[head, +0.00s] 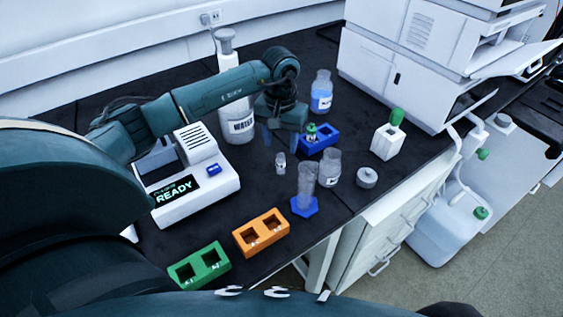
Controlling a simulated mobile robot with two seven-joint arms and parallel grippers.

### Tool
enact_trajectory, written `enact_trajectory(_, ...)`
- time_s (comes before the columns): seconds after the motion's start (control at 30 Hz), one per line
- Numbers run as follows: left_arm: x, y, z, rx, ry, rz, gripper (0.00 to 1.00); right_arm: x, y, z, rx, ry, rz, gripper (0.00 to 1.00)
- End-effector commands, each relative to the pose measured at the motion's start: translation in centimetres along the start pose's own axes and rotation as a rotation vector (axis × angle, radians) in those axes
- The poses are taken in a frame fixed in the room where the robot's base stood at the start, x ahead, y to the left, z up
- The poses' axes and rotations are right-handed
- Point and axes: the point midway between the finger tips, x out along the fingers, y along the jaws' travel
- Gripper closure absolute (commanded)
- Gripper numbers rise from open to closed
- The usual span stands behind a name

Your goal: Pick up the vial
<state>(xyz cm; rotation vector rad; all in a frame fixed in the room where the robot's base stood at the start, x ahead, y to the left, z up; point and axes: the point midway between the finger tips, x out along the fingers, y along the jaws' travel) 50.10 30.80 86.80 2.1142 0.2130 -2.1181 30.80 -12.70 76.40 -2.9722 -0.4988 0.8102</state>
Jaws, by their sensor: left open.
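A small clear vial (281,163) with a pale top stands upright on the dark bench. A second small vial with a green cap (311,129) stands in the blue two-hole rack (321,143). My left gripper (281,141) points down just behind the clear vial and left of the blue rack. Its fingers are apart, and I see nothing held between them. The exact gap from the fingers to either vial is hard to judge. My right gripper is not in view.
An orange rack (260,233) and a green rack (199,265) sit near the front edge. A white READY device (187,187) is at left. A clear cylinder on a blue base (304,204), a beaker (329,167) and a grey-lidded jar (367,177) stand at right.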

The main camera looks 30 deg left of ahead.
Motion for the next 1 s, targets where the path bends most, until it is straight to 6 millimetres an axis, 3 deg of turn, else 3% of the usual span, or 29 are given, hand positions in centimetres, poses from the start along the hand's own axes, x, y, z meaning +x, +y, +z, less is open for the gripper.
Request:
enact_trajectory(0.27, 2.2, 0.1, 0.3, 0.000, -0.002, 0.001, 0.51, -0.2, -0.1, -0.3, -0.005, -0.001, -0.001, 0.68)
enact_trajectory(0.53, 6.0, 0.2, 0.6, -0.001, -0.001, 0.001, 0.51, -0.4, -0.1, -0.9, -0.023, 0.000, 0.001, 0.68)
enact_trajectory(0.83, 6.5, 0.2, 0.5, 0.000, 0.002, 0.001, 0.51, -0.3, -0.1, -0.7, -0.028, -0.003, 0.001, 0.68)
enact_trajectory(1.0, 6.4, 0.2, 0.6, 0.000, 0.002, 0.000, 0.65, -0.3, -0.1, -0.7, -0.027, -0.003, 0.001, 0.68)
